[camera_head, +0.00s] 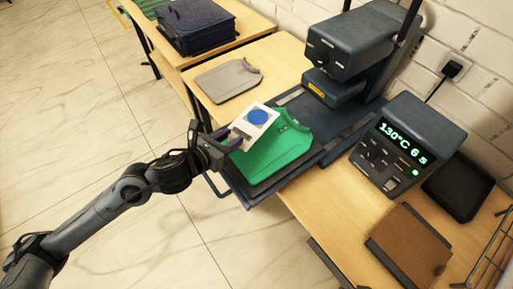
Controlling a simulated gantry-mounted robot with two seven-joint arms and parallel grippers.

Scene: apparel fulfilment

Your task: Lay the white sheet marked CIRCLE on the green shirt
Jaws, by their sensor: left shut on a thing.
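The white sheet (249,130) bears a solid blue circle and is held by its left edge in my left gripper (232,139), which is shut on it. The sheet is over the upper left part of the green shirt (275,154); I cannot tell whether it touches the cloth. The shirt lies spread on the dark lower plate (298,173) of the heat press (352,45), whose head is clear of the shirt. The part of the shirt under the sheet is hidden. My right gripper does not show.
A control box (408,145) reading 130°C 6 s stands right of the press. A brown pad (410,243), a dark tray (457,187) and a wire rack (497,252) are at the right. A grey garment (228,80) and a dark case (194,24) sit behind.

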